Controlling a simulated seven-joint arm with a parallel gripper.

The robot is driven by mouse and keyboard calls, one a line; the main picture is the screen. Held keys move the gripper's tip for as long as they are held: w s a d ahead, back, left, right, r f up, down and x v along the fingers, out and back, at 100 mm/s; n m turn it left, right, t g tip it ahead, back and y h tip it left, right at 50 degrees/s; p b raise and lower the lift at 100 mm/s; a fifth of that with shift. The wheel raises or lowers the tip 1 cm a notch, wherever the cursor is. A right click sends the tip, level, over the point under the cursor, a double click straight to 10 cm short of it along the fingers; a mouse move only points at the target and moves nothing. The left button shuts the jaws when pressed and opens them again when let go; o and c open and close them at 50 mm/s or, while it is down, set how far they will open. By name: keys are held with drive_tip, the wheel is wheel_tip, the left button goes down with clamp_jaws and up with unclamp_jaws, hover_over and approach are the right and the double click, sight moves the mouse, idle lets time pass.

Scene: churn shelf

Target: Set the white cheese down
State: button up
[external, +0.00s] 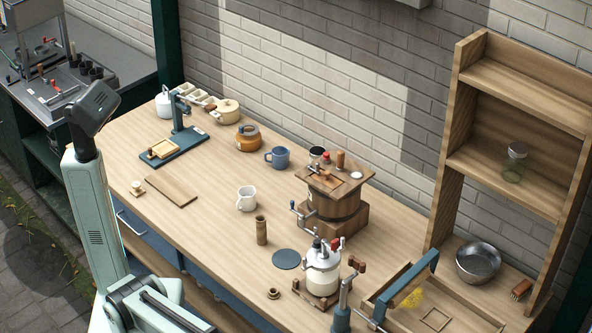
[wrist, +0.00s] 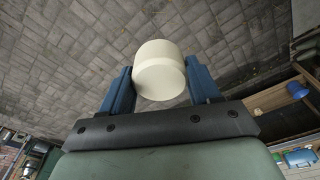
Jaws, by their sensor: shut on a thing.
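The white cheese (wrist: 160,68) is a short, plain, off-white cylinder. In the wrist view it sits between the two blue fingers of my gripper (wrist: 160,78), which are shut on its sides. Grey paving fills the picture behind it, so no surface shows touching the cheese. In the external view my arm rises at the left, in front of the bench, but my gripper and the cheese are not seen there.
The wooden bench (external: 215,160) holds a flat brown board (external: 171,190), a white mug (external: 246,198), a blue mug (external: 278,157), a wooden churn (external: 338,205) and a dark round disc (external: 286,259). A shelf (external: 470,120) stands at right. Bare bench lies around the white mug.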

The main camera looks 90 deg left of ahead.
drive_tip(key=w+a+r+m, duration=0.1)
drive_tip(key=w+a, duration=0.3)
drive_tip(key=a, duration=0.3)
drive_tip(key=w+a+r+m, duration=0.15)
drive_tip(key=w+a, duration=0.25)
drive_tip(key=a, duration=0.4)
drive_tip(key=w+a+m, duration=0.1)
drive_tip(key=w+a, duration=0.3)
drive_tip(key=a, duration=0.3)
drive_tip(key=w+a+r+m, duration=0.1)
drive_tip(key=w+a+m, duration=0.15)
drive_tip(key=a, duration=2.05)
drive_tip(key=w+a+r+m, duration=0.15)
drive_tip(key=a+m, duration=0.25)
drive_tip(key=a, duration=2)
drive_tip(key=w+a+f+g, duration=0.1)
drive_tip(key=a+f, duration=0.5)
drive_tip(key=a, duration=0.7)
drive_tip(key=w+a+f, duration=0.1)
drive_tip(key=a+f, duration=0.4)
drive_tip(key=a, duration=0.8)
drive_tip(key=shift+n, duration=0.3)
drive_tip(key=shift+w+d+f, duration=0.1)
drive_tip(key=shift+f, duration=2.3)
drive_tip(key=shift+w+f, duration=0.1)
drive_tip(key=shift+f, duration=2.3)
drive_tip(key=shift+f, duration=0.1)
